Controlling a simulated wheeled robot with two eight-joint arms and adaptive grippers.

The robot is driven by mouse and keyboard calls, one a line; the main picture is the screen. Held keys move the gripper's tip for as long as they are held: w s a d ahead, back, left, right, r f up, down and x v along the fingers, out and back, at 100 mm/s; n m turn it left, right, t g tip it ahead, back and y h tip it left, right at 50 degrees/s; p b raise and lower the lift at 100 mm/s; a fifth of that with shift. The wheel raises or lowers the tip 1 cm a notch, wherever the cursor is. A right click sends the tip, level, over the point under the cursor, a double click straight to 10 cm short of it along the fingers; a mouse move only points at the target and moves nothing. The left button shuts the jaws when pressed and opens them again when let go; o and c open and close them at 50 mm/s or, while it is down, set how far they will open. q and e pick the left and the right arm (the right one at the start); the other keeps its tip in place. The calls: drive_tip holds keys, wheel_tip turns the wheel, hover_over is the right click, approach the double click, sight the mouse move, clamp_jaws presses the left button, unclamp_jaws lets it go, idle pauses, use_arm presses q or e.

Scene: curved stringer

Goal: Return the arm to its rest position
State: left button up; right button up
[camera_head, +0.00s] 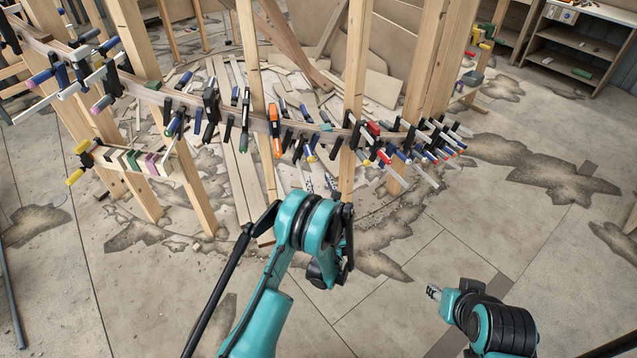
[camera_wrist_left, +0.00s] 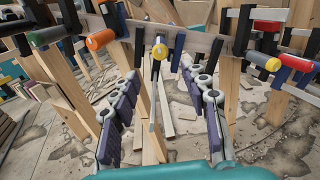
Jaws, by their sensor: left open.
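My left arm rises through the lower middle of the head view. Its gripper (camera_head: 320,184) points away from me, just short of the curved stringer (camera_head: 258,122), and is partly hidden behind the wrist. In the left wrist view the two purple-grey fingers of this gripper (camera_wrist_left: 160,72) are spread apart with nothing held between them. A yellow-ended clamp (camera_wrist_left: 159,50) on the stringer shows beyond the gap between the fingertips. My right arm shows at the lower right of the head view, with a small metallic end (camera_head: 433,292); its jaw state is unclear.
Many clamps, including an orange one (camera_head: 275,132), line the stringer, which upright wooden posts (camera_head: 357,70) support. Loose boards lie behind it. A shelf unit (camera_head: 575,45) stands at the back right. The floor on the right (camera_head: 520,230) is mostly clear.

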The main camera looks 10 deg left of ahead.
use_arm(q)
drive_tip(key=shift+w+f, duration=0.1)
drive_tip(key=shift+w, duration=0.05)
drive_tip(key=s+a+r+n+g+h, duration=0.1)
drive_tip(key=s+a+r+n+g, duration=0.2)
drive_tip(key=s+r+n, duration=0.4)
drive_tip(key=s+a+r+n+g+h, duration=0.1)
drive_tip(key=s+a+r+n+g, duration=0.3)
drive_tip(key=r+n, duration=0.5)
drive_tip(key=s+d+n+g+h, duration=0.1)
drive_tip(key=s+d+n+h, duration=0.2)
drive_tip(key=s+n, duration=0.4)
drive_tip(key=s+d+n+h, duration=0.3)
drive_tip(key=s+n, duration=0.4)
drive_tip(key=s, duration=1.4)
drive_tip(key=shift+d+f+n+g, duration=0.3)
drive_tip(key=shift+d+g, duration=0.1)
drive_tip(key=shift+d, duration=0.4)
